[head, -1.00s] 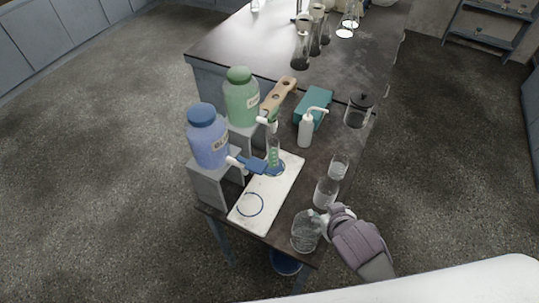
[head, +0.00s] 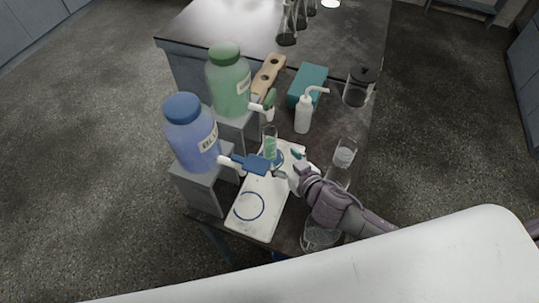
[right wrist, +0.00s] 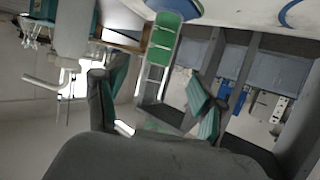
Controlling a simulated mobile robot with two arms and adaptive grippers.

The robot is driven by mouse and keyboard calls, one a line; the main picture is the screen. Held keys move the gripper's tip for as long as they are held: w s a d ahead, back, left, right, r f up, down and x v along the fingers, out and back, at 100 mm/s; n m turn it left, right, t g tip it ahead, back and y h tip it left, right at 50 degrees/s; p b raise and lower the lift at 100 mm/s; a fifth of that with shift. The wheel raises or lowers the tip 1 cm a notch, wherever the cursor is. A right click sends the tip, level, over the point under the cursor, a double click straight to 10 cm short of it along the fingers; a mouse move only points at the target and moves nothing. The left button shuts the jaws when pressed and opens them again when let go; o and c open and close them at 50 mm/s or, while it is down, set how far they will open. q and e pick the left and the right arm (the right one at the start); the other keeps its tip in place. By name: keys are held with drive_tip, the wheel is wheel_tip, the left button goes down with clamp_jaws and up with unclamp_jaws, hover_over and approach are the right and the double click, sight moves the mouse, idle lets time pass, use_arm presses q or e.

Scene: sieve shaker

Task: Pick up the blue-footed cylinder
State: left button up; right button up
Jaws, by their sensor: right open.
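The blue-footed cylinder (head: 270,147) is a clear, narrow, graduated cylinder with green liquid in it. It stands upright on the far part of the white tray (head: 262,222); its blue foot is partly hidden behind a blue tap handle. My right gripper (head: 291,167) is just to the right of the cylinder, low over the tray, with its fingers towards it. In the right wrist view the open fingers with teal pads (right wrist: 155,100) have the cylinder (right wrist: 164,48) ahead, in the gap between them. It does not look gripped. My left gripper is out of view.
A blue bottle (head: 190,135) and a green bottle (head: 229,82) stand on grey stands left of the tray, taps pointing over it. A white wash bottle (head: 304,114) and teal box (head: 308,86) stand behind. Glassware (head: 343,157) is close to my right arm.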

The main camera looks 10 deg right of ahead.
sight(273, 148)
drive_tip(key=shift+w+f, duration=0.2)
drive_tip(key=shift+w, duration=0.1)
drive_tip(key=x, duration=0.2)
drive_tip(key=p+x, duration=0.1)
drive_tip(key=x, duration=0.1)
drive_tip(key=p+x, duration=0.1)
drive_tip(key=x, duration=0.1)
drive_tip(key=shift+w+a+r, duration=0.1)
drive_tip(key=shift+w+r, duration=0.15)
drive_tip(key=shift+w, duration=0.05)
drive_tip(key=shift+w+a+f, duration=0.2)
drive_tip(key=shift+w+f, duration=0.1)
drive_tip(key=shift+w, duration=0.2)
drive_tip(key=shift+s, duration=0.1)
drive_tip(key=c, duration=0.4)
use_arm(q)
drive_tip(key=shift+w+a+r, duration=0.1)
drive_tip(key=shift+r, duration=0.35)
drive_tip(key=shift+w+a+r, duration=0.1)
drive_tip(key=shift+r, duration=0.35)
use_arm(e)
clamp_jaws()
